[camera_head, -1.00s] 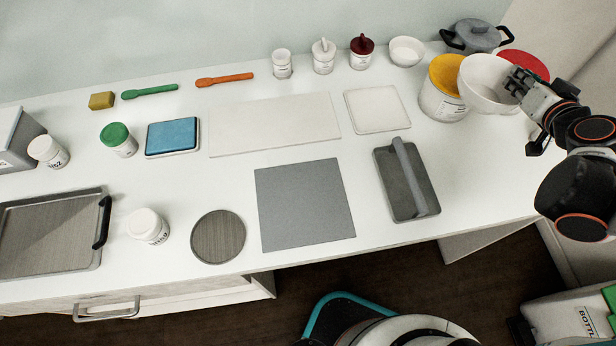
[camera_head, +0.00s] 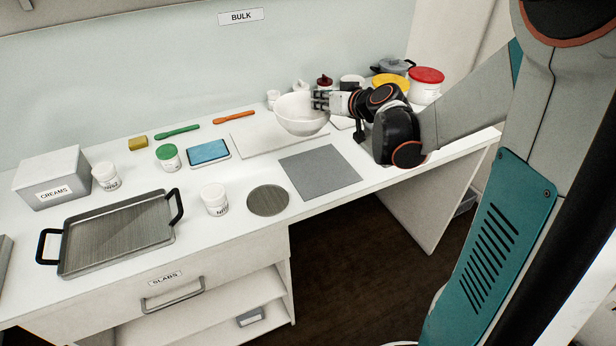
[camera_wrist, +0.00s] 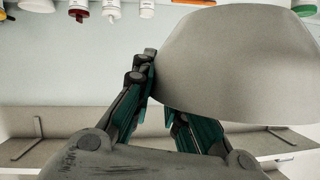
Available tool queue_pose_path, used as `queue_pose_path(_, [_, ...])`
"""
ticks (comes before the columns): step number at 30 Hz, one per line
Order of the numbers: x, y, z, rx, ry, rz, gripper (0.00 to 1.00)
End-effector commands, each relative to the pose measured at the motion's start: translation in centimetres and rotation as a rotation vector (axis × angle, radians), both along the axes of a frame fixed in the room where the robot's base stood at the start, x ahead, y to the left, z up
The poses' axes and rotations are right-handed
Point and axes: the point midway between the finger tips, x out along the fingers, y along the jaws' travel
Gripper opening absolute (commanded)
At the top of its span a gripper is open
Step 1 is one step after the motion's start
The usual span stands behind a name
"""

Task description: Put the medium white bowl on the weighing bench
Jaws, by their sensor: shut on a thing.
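The white bowl (camera_head: 295,116) is in my gripper (camera_head: 321,101), held by the right side of its rim and roughly upright. In the head view it appears in front of the back part of the white counter (camera_head: 235,190), over the end of a pale flat board (camera_head: 262,140). It seems to be raised, but the height is hard to tell. In the wrist view the bowl (camera_wrist: 240,65) fills the upper right, with my gripper's fingers (camera_wrist: 160,85) at its left edge. No label names a weighing bench in view.
A grey mat (camera_head: 318,170), a round dark disc (camera_head: 268,201), a metal tray (camera_head: 118,235) and white jars (camera_head: 214,199) lie on the counter. Yellow (camera_head: 391,81) and red (camera_head: 427,84) lidded tubs stand behind my arm. A grey box marked CREAMS (camera_head: 52,180) stands at left.

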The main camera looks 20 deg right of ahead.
Motion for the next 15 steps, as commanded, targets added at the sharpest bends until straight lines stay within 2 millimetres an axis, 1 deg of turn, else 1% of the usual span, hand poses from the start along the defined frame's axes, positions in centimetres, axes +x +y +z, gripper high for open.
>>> queue_pose_path(1, [0.2,-2.2,0.7,0.0,-0.001,-0.022,0.0])
queue_pose_path(3, [0.4,-4.2,1.4,0.0,-0.002,-0.041,0.0])
queue_pose_path(6, [0.5,-6.0,2.1,-0.003,-0.004,-0.057,0.0])
queue_pose_path(8, [0.6,-6.5,2.1,-0.002,-0.004,-0.06,0.0])
queue_pose_path(11, [0.6,-6.8,0.8,-0.002,-0.004,-0.063,0.0])
queue_pose_path(15, [0.6,-6.8,-2.7,-0.003,-0.005,-0.062,0.0])
